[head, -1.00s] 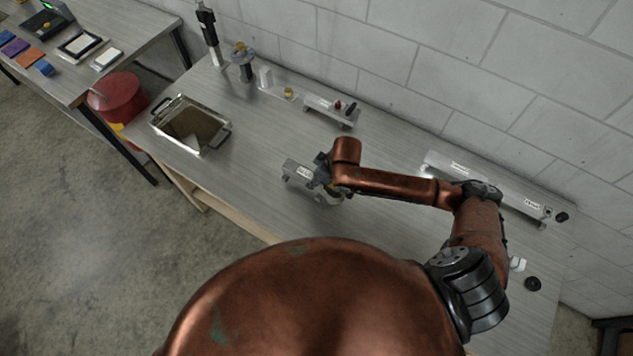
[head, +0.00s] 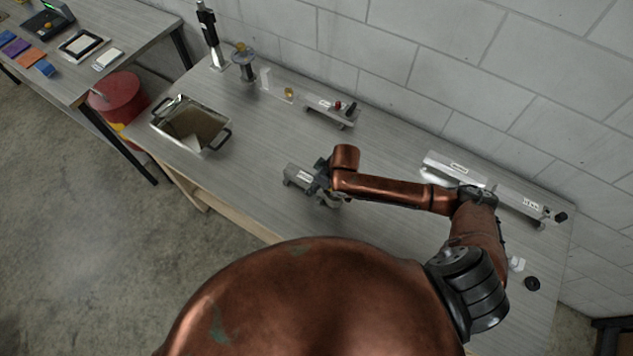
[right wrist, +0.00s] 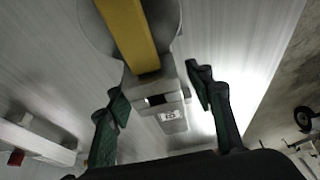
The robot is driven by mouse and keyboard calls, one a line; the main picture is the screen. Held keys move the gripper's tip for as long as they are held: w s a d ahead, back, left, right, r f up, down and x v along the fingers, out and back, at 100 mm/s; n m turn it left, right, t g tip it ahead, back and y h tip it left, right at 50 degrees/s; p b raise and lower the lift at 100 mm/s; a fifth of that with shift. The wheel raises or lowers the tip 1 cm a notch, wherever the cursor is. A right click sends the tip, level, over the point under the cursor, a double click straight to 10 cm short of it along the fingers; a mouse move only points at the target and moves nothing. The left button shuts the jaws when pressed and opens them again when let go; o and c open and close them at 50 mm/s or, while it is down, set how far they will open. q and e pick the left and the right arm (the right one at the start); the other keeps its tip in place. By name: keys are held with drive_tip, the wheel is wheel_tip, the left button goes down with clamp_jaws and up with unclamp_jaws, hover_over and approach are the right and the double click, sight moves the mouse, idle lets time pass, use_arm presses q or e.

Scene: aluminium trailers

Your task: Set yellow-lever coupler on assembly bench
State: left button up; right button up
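The yellow-lever coupler (right wrist: 158,90) is a grey metal body with a long yellow lever on top and a white label at its near end. In the head view the coupler (head: 300,176) stands on the grey assembly bench (head: 262,160), partly hidden by my right gripper. My right gripper (right wrist: 157,84) is open, with one dark green finger on each side of the coupler. A clear gap shows at the right finger; the left finger is close, and I cannot tell if it touches. In the head view my right gripper (head: 324,184) is low over the bench. My left gripper is out of view.
A metal tray with handles (head: 192,124) is at the bench's left end. A black round part (head: 532,284) is at right. The bench between tray and gripper is clear.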

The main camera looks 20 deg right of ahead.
drive_tip(key=v, duration=1.2)
